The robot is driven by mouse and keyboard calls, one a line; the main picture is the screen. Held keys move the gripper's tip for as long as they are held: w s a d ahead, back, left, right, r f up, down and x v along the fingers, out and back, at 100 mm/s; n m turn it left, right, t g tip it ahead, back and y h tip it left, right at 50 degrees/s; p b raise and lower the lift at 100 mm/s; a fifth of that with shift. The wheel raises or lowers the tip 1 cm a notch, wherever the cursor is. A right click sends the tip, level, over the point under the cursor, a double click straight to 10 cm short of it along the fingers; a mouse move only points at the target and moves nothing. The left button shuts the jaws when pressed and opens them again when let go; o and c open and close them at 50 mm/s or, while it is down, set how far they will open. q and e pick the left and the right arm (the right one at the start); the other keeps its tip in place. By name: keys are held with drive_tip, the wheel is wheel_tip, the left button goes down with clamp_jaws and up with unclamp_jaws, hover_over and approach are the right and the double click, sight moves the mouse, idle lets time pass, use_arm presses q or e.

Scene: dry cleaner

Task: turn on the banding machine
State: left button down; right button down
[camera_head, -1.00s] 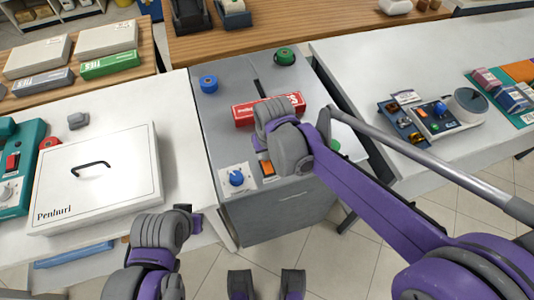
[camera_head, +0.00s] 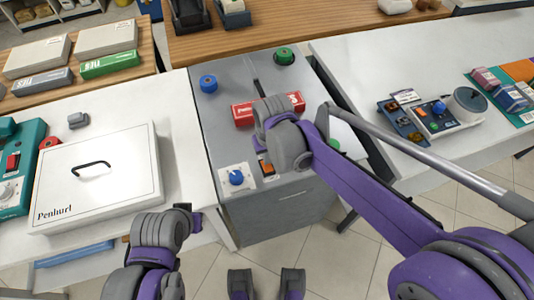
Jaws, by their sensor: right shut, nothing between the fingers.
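The banding machine appears to be the grey cabinet unit (camera_head: 215,120) in the middle, with a blue knob (camera_head: 236,177) on a pale plate at its front left. Beside the knob is a small dark and orange switch (camera_head: 269,169), partly hidden by my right gripper. My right gripper (camera_head: 262,150) is shut and empty, pointing down right over the switch; I cannot tell whether it touches it. My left gripper (camera_head: 192,216) is low, in front of the left counter and apart from the machine; its finger opening is not clear.
A red box (camera_head: 243,114), a blue roll (camera_head: 208,83) and a green roll (camera_head: 284,56) sit on the grey top. A white Penhurl case (camera_head: 100,190) lies on the left counter. A small device (camera_head: 435,118) stands on the right counter. My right arm crosses the right side.

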drive_tip(key=shift+r, duration=0.1)
drive_tip(key=shift+r+p, duration=0.3)
drive_tip(key=r+p, duration=0.1)
drive_tip(key=r, duration=0.1)
drive_tip(key=w+r+p, duration=0.1)
drive_tip(key=r, duration=0.1)
drive_tip(key=shift+a+r+p, duration=0.15)
drive_tip(key=shift+r+p, duration=0.15)
drive_tip(key=shift+p, duration=0.1)
wheel_tip(320, 180, up, 8)
drive_tip(key=w, duration=0.1)
drive_tip(key=shift+w+a+r, duration=0.15)
drive_tip(key=shift+w+a, duration=0.1)
